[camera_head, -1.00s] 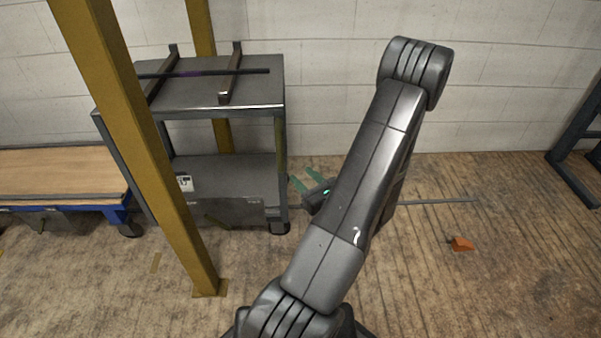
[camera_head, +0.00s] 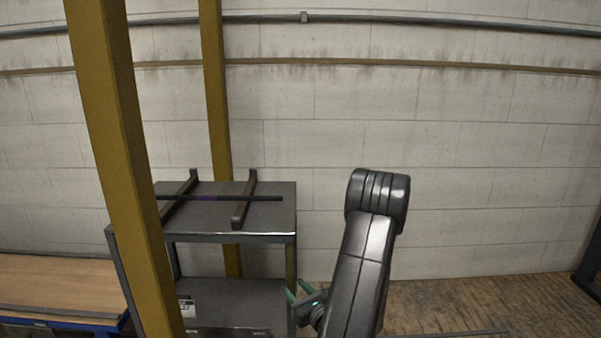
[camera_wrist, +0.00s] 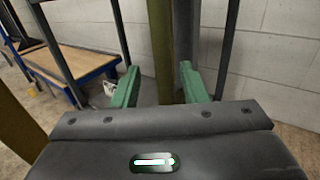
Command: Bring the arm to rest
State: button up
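My gripper (camera_wrist: 160,90) shows in the wrist view with its two green fingers spread wide apart and nothing between them. In the head view my gripper (camera_head: 305,295) is partly hidden behind my arm, just right of the grey cart's front right post. My arm (camera_head: 362,260) stands folded in the lower middle of the head view, with its elbow at the top. Whether the gripper touches the cart cannot be told.
A grey cart (camera_head: 268,212) carries a dark rod (camera_head: 255,198) on two brackets. Yellow posts (camera_head: 112,150) stand in front of and behind it. A wooden-topped bench (camera_head: 60,285) is at left. The floor (camera_head: 450,300) at right looks mostly open.

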aim_at(291, 280)
jog(key=x, duration=0.4)
jog(key=shift+w+d, duration=0.25)
jog(key=shift+d, duration=0.45)
jog(key=shift+s, duration=0.15)
